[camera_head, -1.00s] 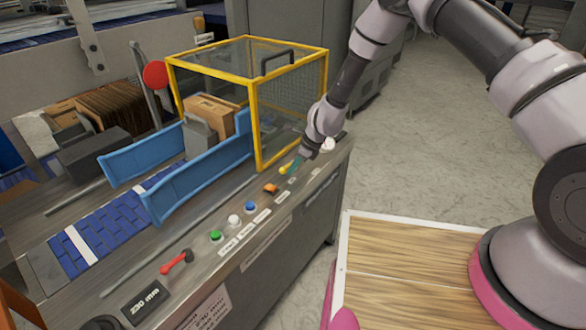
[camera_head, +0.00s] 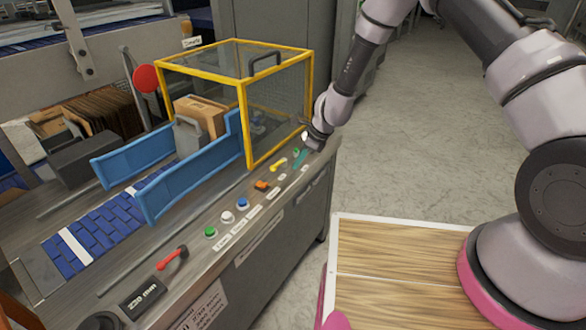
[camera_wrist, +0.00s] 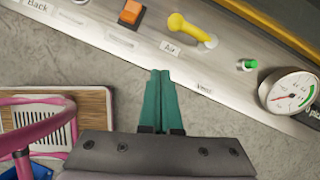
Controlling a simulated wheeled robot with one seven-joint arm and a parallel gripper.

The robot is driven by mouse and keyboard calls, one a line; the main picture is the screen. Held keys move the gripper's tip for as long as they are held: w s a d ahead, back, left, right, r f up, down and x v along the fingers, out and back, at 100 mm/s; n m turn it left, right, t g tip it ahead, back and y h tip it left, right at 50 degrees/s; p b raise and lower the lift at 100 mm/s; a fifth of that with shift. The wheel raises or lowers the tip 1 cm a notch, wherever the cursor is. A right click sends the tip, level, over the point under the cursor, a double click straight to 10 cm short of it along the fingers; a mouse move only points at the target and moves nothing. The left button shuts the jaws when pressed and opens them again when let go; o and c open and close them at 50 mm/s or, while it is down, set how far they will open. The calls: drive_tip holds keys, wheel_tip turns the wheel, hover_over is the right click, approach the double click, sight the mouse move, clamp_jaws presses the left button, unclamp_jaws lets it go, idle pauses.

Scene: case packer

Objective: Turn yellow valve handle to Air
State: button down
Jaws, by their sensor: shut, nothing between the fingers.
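The yellow valve handle (camera_head: 279,164) is on the front strip of the machine's control panel. In the wrist view the handle (camera_wrist: 192,30) lies slantwise, its large rounded end at upper left, close to the Air label (camera_wrist: 171,48). Its other end points right, towards the green knob. The Vent label (camera_wrist: 203,88) is lower right. My gripper (camera_head: 300,159) is to the right of the handle, apart from it. In the wrist view its teal fingers (camera_wrist: 160,75) are shut together and empty, over the panel's edge below the Air label.
An orange switch (camera_wrist: 131,12) is left of the handle, and a green knob (camera_wrist: 247,64) and a round gauge (camera_wrist: 291,92) are right of it. The yellow-framed guard (camera_head: 243,120) stands just behind the panel. Open floor (camera_head: 420,150) lies to the right.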

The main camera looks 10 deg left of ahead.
drive_tip(key=shift+s+v, duration=0.15)
drive_tip(key=shift+v, duration=0.95)
drive_tip(key=shift+s+v, duration=0.15)
drive_tip(key=shift+v, duration=1)
drive_tip(key=shift+a, duration=0.1)
drive_tip(key=d+r+n+t, duration=0.2)
drive_tip(key=d+r+n, duration=0.35)
drive_tip(key=r, duration=0.95)
drive_tip(key=d+r+n+t, duration=0.15)
drive_tip(key=d+r, duration=0.65)
drive_tip(key=r, duration=0.8)
drive_tip(key=s+d+r+n+t, duration=0.1)
drive_tip(key=s+d+r+n, duration=0.3)
drive_tip(key=s+d+r, duration=0.55)
drive_tip(key=s+d+r+n+t+h, duration=0.2)
drive_tip(key=s+d+r, duration=0.3)
drive_tip(key=s+d, duration=0.6)
drive_tip(key=shift+s+d+n+h, duration=0.25)
drive_tip(key=shift+s+n+h, duration=0.1)
drive_tip(key=shift+n+h, duration=0.35)
